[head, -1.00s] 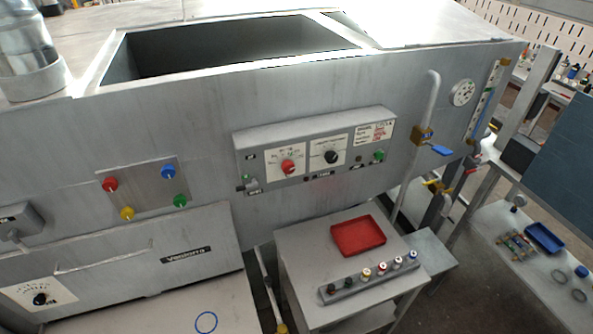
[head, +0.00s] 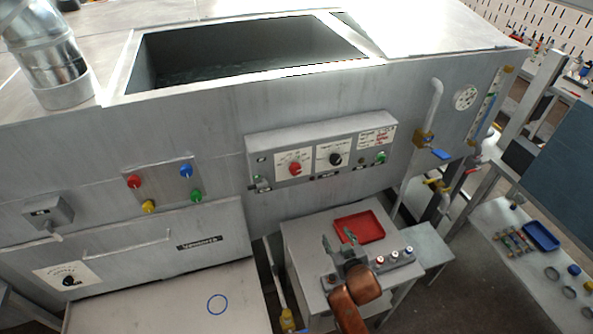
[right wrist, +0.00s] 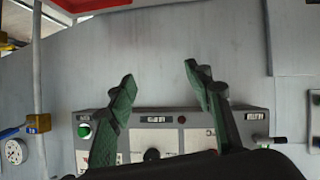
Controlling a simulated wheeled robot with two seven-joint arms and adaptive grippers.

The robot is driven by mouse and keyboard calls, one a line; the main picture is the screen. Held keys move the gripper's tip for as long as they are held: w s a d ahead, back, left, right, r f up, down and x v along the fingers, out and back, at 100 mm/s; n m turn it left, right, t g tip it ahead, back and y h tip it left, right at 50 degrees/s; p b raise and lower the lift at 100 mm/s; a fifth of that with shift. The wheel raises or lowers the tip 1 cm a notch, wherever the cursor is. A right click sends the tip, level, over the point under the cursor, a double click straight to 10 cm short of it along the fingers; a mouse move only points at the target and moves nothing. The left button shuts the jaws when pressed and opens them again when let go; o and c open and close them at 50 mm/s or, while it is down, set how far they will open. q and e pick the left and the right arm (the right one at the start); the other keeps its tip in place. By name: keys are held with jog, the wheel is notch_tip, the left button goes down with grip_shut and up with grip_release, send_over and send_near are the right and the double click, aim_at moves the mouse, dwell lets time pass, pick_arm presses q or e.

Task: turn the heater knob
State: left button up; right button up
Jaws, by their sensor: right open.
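A grey control box (head: 253,145) on the tank's front wall carries a red knob (head: 295,169) and, to its right, a black knob (head: 336,159), each on a white dial plate. The labels are too small to read, so I cannot tell which is the heater knob. My right gripper (head: 338,238) is open and empty, below and in front of the box, apart from it. My left gripper is out of view.
A side table below the box holds a red tray (head: 372,227) and a rack of small knobbed pieces (head: 394,258), partly behind my right gripper. A pipe with a blue-handled valve (head: 440,154) stands right of the box. Coloured buttons (head: 148,206) sit left.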

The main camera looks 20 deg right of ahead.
aim_at(296, 171)
jog(key=w+a+r+n+t+y, duration=0.1)
jog(key=w+a+r+t, duration=0.3)
jog(key=r, duration=0.5)
jog(key=w+a+r+n+t+y, duration=0.1)
jog(key=w+a+r+t, duration=0.1)
jog(key=w+a+r, duration=0.5)
jog(key=w, duration=0.1)
jog(key=w+d+r, duration=0.1)
jog(key=w, duration=0.1)
jog(key=w+p, duration=0.1)
jog(key=shift+w+d+r, duration=0.3)
jog(key=shift+w, duration=0.85)
jog(key=shift+c, duration=0.2)
jog(key=shift+f, duration=0.1)
jog(key=c, duration=1.1)
